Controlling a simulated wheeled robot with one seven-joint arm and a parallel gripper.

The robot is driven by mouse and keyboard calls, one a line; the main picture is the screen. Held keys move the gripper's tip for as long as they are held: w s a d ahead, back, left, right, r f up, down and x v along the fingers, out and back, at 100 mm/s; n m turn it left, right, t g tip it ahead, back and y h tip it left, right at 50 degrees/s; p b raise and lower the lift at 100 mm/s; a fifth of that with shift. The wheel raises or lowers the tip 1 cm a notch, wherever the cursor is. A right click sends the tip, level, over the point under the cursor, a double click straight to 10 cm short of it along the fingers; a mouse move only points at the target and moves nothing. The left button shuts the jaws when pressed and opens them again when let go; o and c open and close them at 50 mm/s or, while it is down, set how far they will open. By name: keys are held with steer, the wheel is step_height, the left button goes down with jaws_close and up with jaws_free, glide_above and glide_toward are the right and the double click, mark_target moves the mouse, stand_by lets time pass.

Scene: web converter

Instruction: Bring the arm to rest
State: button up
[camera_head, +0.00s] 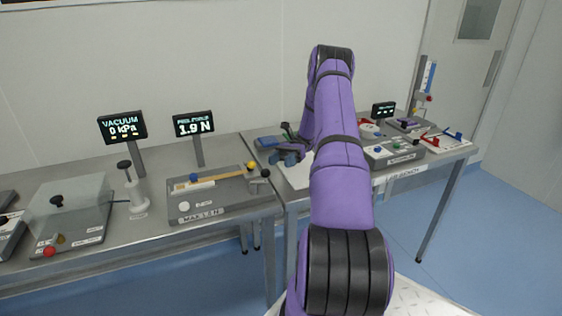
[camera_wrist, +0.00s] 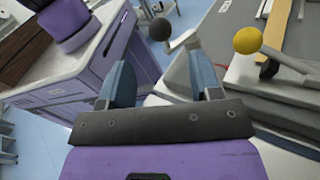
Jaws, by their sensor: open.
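My purple arm (camera_head: 338,140) reaches up and forward over the benches in the head view, bent at its far end. My gripper (camera_wrist: 163,82) shows in the wrist view with its two blue-grey fingers apart and nothing between them. In the head view, blue finger-like parts (camera_head: 288,158) show just left of the arm, above the right bench; the rest of the gripper is mostly hidden. Beyond the fingertips in the wrist view are a black ball knob (camera_wrist: 160,29) and a yellow ball knob (camera_wrist: 248,40) on metal levers, apart from the fingers.
A grey fixture with a wooden strip (camera_head: 215,192) sits on the left bench (camera_head: 120,240). Several devices (camera_head: 393,152) crowd the right bench. Blue floor (camera_head: 430,220) is open at right.

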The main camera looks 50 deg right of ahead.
stand_by(0.4)
steer(key=a+r+n+g+h, duration=0.2)
steer(key=a+r+n+h, duration=0.75)
steer(key=a+r, duration=1.2)
steer(key=s+a+r+n+t+h, duration=0.4)
steer(key=s+a, duration=0.3)
steer(key=s, duration=0.3)
steer(key=s+a+r+n+t+h, duration=0.4)
steer(key=s+a, duration=0.3)
steer(key=s, duration=0.2)
steer(key=shift+s+a+r+n+t, duration=0.4)
steer(key=shift+r+n+t, duration=0.15)
steer(key=shift+n, duration=0.3)
steer(key=shift+h, duration=0.25)
steer(key=shift+c, duration=0.2)
